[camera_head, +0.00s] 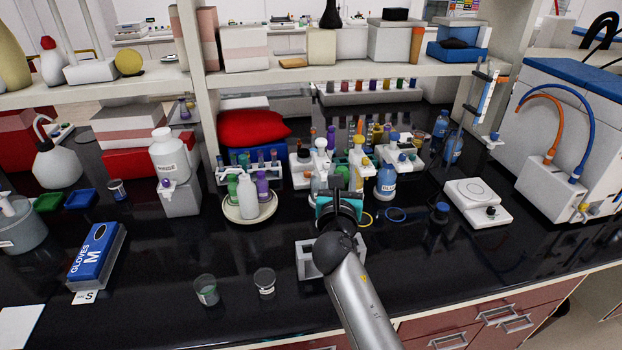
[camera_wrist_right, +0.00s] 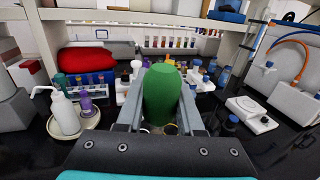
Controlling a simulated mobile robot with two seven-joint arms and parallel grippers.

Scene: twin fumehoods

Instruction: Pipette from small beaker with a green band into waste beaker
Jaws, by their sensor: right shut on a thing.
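My right gripper (camera_head: 338,188) is above the bench, pointing toward the back. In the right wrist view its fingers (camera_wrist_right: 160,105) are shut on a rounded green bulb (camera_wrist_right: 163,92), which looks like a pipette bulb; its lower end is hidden. A small glass beaker with green low in it (camera_head: 206,291) stands on the front of the bench. A second small beaker with a dark rim and a pale label (camera_head: 265,282) stands to its right. I cannot tell from the labels which is the waste beaker. My left gripper is not in view.
A pale open stand (camera_head: 304,262) is beside my right forearm. A dish with wash bottles (camera_head: 249,210), crowded racks (camera_head: 300,172) and a blue-labelled bottle (camera_head: 386,182) stand behind. A hotplate (camera_head: 478,201) is right, a glove box (camera_head: 97,254) left. The front bench around the beakers is clear.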

